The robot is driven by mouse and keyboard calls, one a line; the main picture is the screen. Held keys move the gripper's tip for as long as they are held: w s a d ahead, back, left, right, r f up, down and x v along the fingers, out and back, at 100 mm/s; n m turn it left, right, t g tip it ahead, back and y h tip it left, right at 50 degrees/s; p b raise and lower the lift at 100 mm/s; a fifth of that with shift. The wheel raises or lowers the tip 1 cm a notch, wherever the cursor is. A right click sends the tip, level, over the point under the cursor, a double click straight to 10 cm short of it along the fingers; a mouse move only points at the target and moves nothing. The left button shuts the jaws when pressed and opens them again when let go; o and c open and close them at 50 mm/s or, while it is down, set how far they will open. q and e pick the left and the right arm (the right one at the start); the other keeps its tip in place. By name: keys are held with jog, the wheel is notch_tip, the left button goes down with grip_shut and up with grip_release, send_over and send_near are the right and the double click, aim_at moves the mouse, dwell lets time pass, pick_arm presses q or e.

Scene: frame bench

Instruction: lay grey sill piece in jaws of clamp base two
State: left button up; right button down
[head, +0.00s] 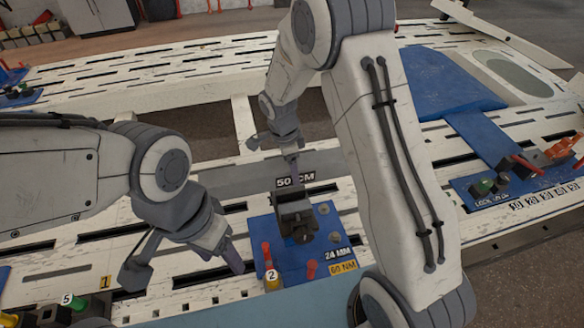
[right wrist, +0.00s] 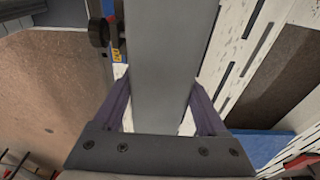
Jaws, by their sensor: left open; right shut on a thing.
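The grey sill piece (head: 232,181) is a long flat bar with a "50 CM" label in the head view. My right gripper (head: 274,153) is shut on it, and the right wrist view shows the bar (right wrist: 170,70) between the purple fingers. Clamp base two is a blue plate (head: 262,228) with a dark clamp (head: 296,217) and a "2" tag. The bar lies just behind the clamp in the head view; its height over the jaws is unclear. In the right wrist view the clamp (right wrist: 99,32) is beside the bar. My left gripper (head: 186,268) is open and empty, left of clamp base two.
The white slotted bench (head: 80,255) runs across the view. Another blue base (head: 487,190) with coloured knobs is at right. A blue panel (head: 445,80) lies behind it. A green "5" knob (head: 72,301) is at lower left.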

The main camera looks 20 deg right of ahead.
jog(key=shift+w, duration=0.1)
jog(key=shift+a+f+b, duration=0.1)
jog(key=shift+b, duration=0.2)
jog(key=shift+f+b, duration=3.3)
jog(key=shift+f, duration=0.8)
